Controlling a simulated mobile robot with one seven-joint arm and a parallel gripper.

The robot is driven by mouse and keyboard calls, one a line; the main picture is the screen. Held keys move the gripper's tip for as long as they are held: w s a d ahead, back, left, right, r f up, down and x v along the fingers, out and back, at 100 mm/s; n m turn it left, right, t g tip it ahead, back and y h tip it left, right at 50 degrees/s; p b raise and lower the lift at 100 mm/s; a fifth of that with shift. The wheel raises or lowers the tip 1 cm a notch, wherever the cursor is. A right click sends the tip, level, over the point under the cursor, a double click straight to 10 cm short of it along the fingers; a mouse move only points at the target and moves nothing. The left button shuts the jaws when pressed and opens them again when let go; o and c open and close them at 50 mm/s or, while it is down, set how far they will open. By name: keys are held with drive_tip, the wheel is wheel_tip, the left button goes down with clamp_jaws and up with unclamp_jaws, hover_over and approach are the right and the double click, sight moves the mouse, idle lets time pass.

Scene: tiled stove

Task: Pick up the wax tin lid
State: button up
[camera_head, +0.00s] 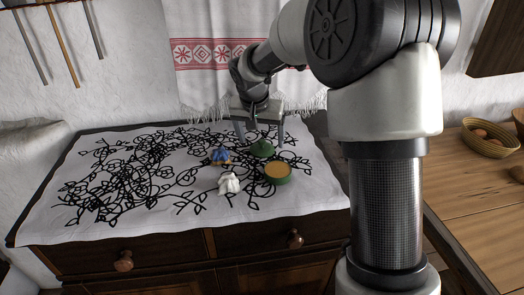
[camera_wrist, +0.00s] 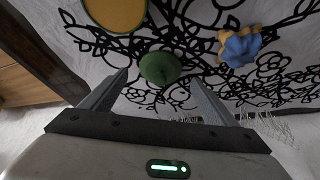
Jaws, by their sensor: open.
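My gripper (camera_head: 260,142) is open and points down, one finger on each side of the lid, and holds nothing. In the wrist view my gripper (camera_wrist: 160,79) shows clear gaps to the lid on both sides. The green wax tin (camera_head: 278,174), filled with yellow-orange wax, stands open just in front of the lid; it is partly cut off in the wrist view (camera_wrist: 115,12).
A blue and orange lump (camera_head: 220,156) lies left of the lid, and a crumpled white piece (camera_head: 229,184) lies in front of it. The white cloth (camera_head: 90,205) covers the dark chest; its left side is clear. A wooden table (camera_head: 485,195) with a basket (camera_head: 490,143) is at right.

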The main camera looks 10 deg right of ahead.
drive_tip(key=shift+x, duration=1.15)
drive_tip(key=c, duration=1.1)
drive_tip(key=shift+r, duration=0.1)
drive_tip(key=shift+c, duration=0.2)
